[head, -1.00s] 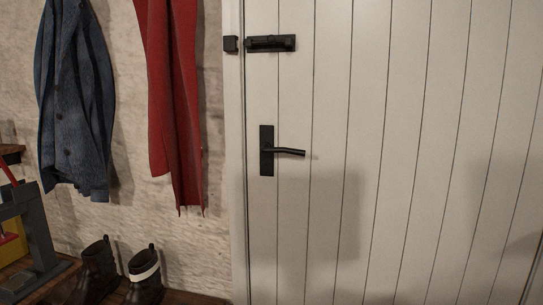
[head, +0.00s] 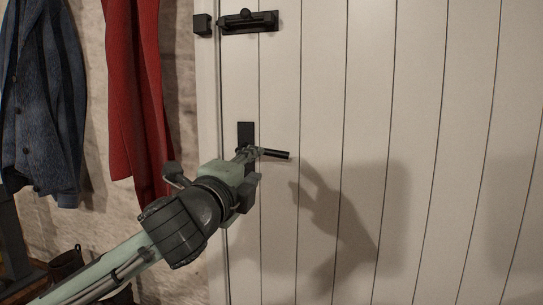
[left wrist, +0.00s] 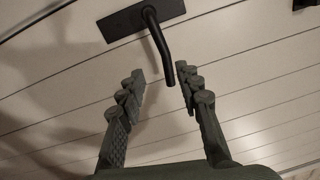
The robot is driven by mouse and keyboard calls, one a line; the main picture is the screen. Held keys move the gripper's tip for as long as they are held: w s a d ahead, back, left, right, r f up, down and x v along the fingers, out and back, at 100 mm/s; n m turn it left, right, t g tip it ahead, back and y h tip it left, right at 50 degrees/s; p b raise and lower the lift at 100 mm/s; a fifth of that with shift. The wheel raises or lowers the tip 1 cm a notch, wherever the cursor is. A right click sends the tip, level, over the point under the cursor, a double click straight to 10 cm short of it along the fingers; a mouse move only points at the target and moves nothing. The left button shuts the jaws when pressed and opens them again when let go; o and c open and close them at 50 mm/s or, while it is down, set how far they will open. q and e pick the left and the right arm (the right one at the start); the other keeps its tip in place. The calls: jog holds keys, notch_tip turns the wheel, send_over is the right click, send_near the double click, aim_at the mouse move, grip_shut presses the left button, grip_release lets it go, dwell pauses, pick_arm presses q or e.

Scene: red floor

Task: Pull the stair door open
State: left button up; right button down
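The stair door (head: 370,90) is white and planked, and it looks closed against its frame. Its black lever handle (head: 275,154) sticks out to the right from a black plate (head: 246,131). In the left wrist view, the lever (left wrist: 158,42) bends from its plate (left wrist: 122,22), and its tip reaches between my fingertips. My left gripper (head: 249,154) is at the handle, partly covering the plate. Its two fingers (left wrist: 160,76) are spread on either side of the lever tip, with no clear contact. My right gripper is not in view.
A black bolt (head: 248,21) sits high on the door beside a keeper (head: 202,24) on the frame. A blue jacket (head: 42,100) and red garment (head: 136,90) hang on the left wall. Dark boots (head: 66,264) stand below, partly hidden by my arm.

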aim_at(266, 153)
pick_arm(q)
jog(key=shift+m, duration=0.3)
jog(key=x, duration=0.5)
jog(key=r+x, duration=0.1)
jog(key=x, duration=0.1)
jog(key=shift+w+d, duration=0.25)
jog(key=shift+w, duration=0.05)
grip_shut()
